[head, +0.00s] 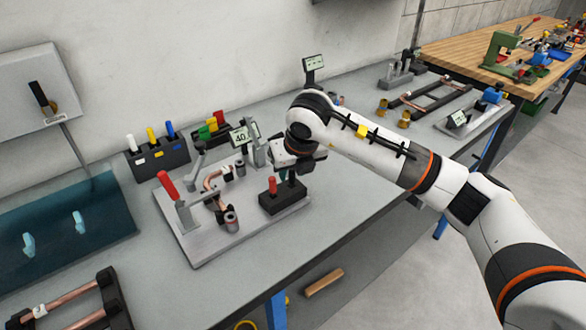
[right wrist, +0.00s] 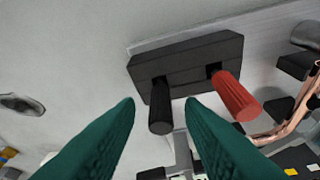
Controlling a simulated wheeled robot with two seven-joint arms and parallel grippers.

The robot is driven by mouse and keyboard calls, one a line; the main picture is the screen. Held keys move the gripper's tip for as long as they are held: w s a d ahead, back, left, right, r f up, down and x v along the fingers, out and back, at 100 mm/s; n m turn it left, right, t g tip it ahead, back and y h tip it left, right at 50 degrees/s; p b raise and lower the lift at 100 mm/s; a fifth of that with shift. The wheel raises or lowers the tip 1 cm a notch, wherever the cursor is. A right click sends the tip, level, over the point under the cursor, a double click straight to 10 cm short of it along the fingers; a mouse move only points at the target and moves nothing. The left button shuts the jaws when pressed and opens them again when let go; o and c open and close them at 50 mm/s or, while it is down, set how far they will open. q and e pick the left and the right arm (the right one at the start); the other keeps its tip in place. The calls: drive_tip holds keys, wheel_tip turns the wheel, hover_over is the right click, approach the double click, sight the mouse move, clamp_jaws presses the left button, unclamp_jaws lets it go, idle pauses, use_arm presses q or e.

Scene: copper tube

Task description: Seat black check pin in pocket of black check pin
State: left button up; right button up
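The black check pin (right wrist: 160,106) stands upright in its pocket in the black pin block (right wrist: 222,52); I cannot tell how deep it sits. The red pin (right wrist: 237,96) stands in the other pocket. In the head view the black block (head: 284,201) and the red pin (head: 272,184) show at the right end of the fixture plate. My right gripper (right wrist: 161,104) is open, with its green fingers on either side of the black pin and a gap to each. In the head view my right gripper (head: 291,174) is above the block and mostly hides the black pin. My left gripper is not in view.
The grey fixture plate (head: 208,248) carries a bent copper tube (head: 211,180), a red-handled clamp (head: 167,185) and a display (head: 240,137). A dark holder (head: 160,159) with coloured handles stands behind it. The table in front of the plate is clear.

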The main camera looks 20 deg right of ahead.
drive_tip(key=shift+r, duration=0.25)
drive_tip(key=b+v, duration=0.1)
drive_tip(key=v, duration=1)
drive_tip(key=shift+s+r, duration=0.15)
drive_tip(key=shift+r, duration=0.2)
